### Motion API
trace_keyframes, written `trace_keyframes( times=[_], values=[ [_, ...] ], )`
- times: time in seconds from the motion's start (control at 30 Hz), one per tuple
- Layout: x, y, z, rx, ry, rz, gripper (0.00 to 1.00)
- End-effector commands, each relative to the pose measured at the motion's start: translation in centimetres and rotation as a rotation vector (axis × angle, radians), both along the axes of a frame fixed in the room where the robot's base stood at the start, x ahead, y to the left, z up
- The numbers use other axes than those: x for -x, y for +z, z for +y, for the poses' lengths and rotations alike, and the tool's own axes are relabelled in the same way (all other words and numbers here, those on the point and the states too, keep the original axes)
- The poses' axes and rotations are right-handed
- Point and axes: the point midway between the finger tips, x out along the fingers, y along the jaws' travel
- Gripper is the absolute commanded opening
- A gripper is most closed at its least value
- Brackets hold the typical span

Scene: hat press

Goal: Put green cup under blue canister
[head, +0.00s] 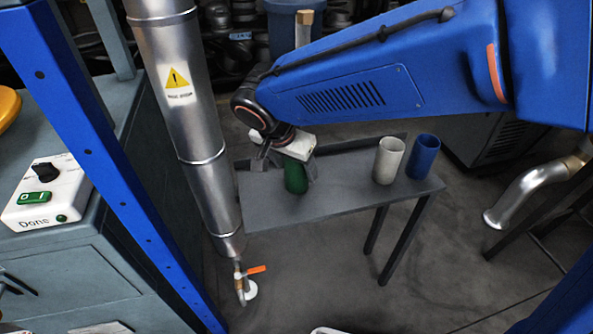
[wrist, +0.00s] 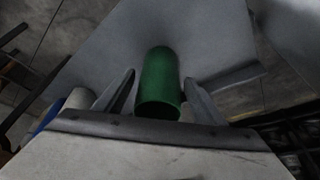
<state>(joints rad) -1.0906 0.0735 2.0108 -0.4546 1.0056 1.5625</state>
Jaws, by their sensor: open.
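The green cup (head: 296,178) stands on the grey table, and my gripper (head: 285,172) is at it from above. In the wrist view the green cup (wrist: 159,75) lies between the two spread fingers of my gripper (wrist: 160,82), with a visible gap on each side. The gripper is open. Its white body hides the cup's top in the head view. A blue container (head: 283,30) stands behind my arm at the top and may be the blue canister; my arm covers part of it.
A white cup (head: 388,160) and a blue cup (head: 423,157) stand at the right of the table (head: 340,197). A steel pipe (head: 180,105) with a warning label passes close to the table's left end. A control box (head: 45,193) sits at the far left.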

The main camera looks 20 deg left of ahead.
Motion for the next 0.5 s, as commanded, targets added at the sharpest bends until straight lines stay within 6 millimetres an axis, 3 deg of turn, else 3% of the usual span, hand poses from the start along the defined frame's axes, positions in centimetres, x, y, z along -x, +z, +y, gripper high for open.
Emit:
trace_keyframes(
  times=[0.3, 0.5],
  values=[
    [2.3, 5.7, 0.6, -0.002, 0.001, -0.001, 0.63],
    [3.3, 8.1, 0.8, 0.0, 0.0, 0.0, 0.63]
  ],
)
